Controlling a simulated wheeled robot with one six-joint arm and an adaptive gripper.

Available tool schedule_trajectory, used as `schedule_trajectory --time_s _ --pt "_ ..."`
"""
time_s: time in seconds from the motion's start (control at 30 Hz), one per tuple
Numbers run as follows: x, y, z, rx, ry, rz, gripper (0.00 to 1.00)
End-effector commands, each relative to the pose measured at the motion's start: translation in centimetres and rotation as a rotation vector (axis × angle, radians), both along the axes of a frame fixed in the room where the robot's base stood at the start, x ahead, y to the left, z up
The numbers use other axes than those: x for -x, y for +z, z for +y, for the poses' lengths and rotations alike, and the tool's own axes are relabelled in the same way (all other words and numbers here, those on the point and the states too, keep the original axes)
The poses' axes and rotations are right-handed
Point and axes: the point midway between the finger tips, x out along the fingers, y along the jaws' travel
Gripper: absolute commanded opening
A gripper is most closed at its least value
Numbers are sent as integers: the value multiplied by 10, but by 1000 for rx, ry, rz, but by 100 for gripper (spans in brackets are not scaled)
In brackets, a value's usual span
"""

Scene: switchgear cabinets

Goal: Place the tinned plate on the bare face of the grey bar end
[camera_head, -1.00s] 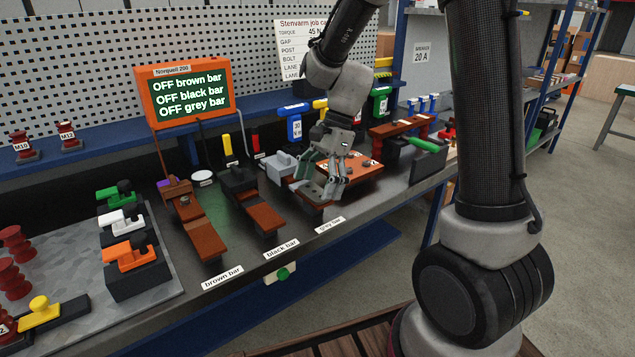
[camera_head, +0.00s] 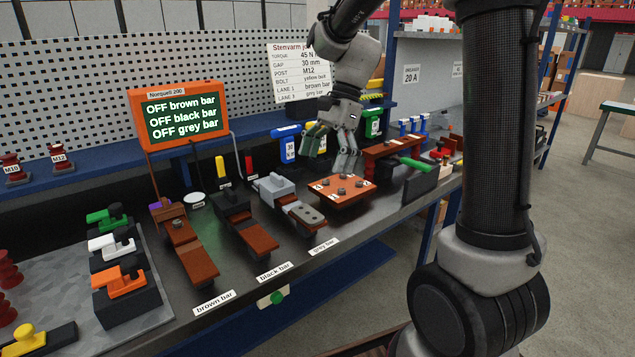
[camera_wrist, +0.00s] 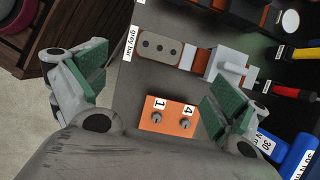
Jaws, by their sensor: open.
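The tinned plate (camera_head: 306,215) is a flat grey plate with three dark holes. It lies on the outer end of the copper-coloured grey bar (camera_head: 290,203), above the "grey bar" label. My gripper (camera_head: 331,158) is open and empty, raised above the bench behind the bar end and apart from the plate. Its two green-padded fingers stand wide apart in the wrist view (camera_wrist: 152,95).
An orange board with bolts (camera_head: 342,188) stands right of the grey bar. The black bar (camera_head: 255,235) and brown bar (camera_head: 192,258) lie to the left. An orange screen (camera_head: 182,116) reads OFF for all bars.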

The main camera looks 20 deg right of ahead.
Motion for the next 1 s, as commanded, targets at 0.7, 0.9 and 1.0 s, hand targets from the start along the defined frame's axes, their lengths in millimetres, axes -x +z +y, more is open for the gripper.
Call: schedule_trajectory --time_s 0.7,0.9,1.0 --pt "145 52 -80 275 764 -512 97" --pt "192 43 -104 432 1085 -636 97" --pt "201 39 -109 468 1160 -656 97"
